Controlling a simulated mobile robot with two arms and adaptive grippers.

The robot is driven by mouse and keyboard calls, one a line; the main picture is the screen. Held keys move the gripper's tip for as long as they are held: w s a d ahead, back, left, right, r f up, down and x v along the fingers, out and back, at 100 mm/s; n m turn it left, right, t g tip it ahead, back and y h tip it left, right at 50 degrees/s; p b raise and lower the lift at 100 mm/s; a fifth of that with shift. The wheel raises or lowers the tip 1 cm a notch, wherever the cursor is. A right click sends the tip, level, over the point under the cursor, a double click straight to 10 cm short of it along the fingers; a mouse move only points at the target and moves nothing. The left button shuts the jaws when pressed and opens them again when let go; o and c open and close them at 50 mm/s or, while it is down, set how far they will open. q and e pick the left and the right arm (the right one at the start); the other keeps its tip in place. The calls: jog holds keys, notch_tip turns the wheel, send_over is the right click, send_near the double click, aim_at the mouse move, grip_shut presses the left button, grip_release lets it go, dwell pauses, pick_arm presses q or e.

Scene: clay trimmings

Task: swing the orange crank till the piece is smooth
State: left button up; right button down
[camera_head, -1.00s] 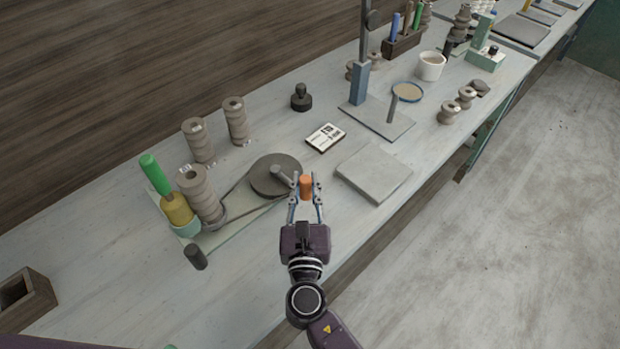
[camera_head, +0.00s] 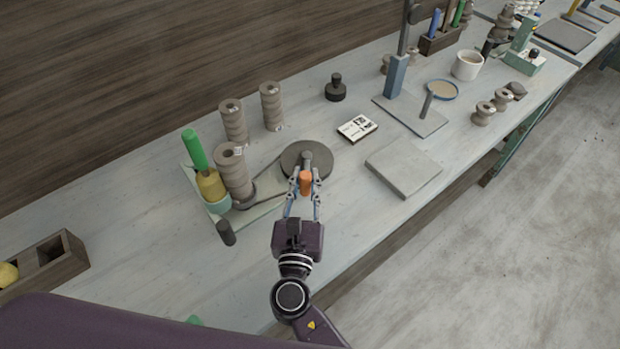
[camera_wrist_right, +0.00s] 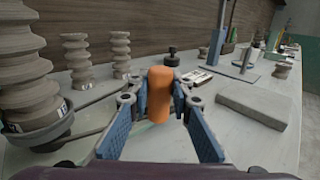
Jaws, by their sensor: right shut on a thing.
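The orange crank handle (camera_head: 305,184) stands at the near side of a dark round wheel (camera_head: 292,162), joined to it by a grey arm. My right gripper (camera_head: 305,179) is shut on this handle, with a finger on either side. The handle also shows between the fingers in the right wrist view (camera_wrist_right: 159,95). A belt runs from the wheel to a small turntable at the left. On it stands a grey clay piece (camera_head: 232,172) with ridged sides, upright. A yellow tool with a green handle (camera_head: 195,149) leans beside it. My left gripper is not in view.
Two ridged clay columns (camera_head: 233,122) stand behind. A dark peg (camera_head: 226,232) stands at the front left. A black weight (camera_head: 335,88), a white card (camera_head: 357,128) and a grey slab (camera_head: 403,168) lie right of the wheel.

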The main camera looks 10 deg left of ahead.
jog(key=shift+a, duration=0.2)
jog(key=c, duration=1.7)
grip_release()
jog(key=shift+c, duration=0.2)
jog(key=s, duration=1.2)
jog(key=shift+d, duration=0.3)
